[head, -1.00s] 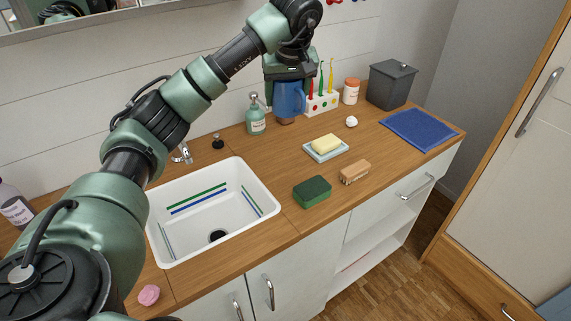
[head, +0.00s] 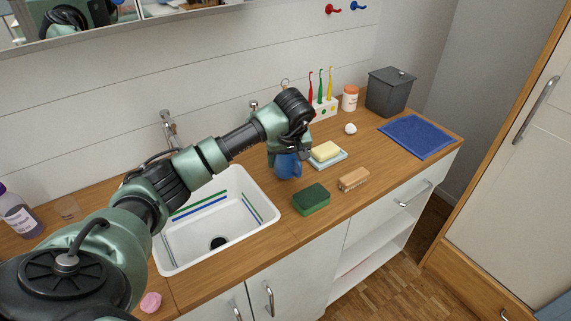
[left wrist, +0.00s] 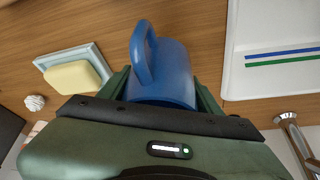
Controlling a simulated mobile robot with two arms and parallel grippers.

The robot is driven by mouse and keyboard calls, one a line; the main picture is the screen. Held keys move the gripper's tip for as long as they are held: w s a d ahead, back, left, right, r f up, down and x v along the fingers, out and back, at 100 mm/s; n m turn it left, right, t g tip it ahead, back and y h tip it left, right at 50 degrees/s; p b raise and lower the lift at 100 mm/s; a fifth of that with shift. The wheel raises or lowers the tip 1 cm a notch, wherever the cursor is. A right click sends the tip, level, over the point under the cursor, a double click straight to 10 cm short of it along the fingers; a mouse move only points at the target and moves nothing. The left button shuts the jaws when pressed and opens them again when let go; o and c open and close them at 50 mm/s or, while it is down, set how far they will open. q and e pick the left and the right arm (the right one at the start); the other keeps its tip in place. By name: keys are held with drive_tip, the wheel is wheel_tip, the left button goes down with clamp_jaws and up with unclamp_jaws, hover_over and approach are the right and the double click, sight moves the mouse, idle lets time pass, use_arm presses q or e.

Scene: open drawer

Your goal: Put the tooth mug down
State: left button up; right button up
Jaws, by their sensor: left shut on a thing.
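The blue tooth mug (head: 288,167) is in the head view, between the sink's right rim and the soap dish. My left gripper (head: 287,153) is above it and shut on it, partly hiding its upper part. In the left wrist view the mug (left wrist: 176,76) sits between the two fingers, with its handle toward the upper left. I cannot tell whether its base touches the wooden counter (head: 262,160). My right gripper is not in view.
The white sink (head: 190,240) is left of the mug. A green sponge (head: 311,199), a wooden brush (head: 353,180) and a soap dish (head: 340,160) with yellow soap (head: 325,151) are close on the right. A toothbrush holder (head: 325,109) stands behind.

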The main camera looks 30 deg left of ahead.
use_arm(q)
drive_tip(key=shift+f, duration=1.15)
drive_tip(key=shift+f, duration=0.15)
drive_tip(key=o, duration=1.7)
drive_tip(key=shift+c, duration=0.2)
drive_tip(key=shift+r, duration=0.3)
drive_tip(key=b+v, duration=0.1)
drive_tip(key=v, duration=1)
drive_tip(key=shift+s+d+r, duration=0.15)
drive_tip(key=shift+r, duration=0.15)
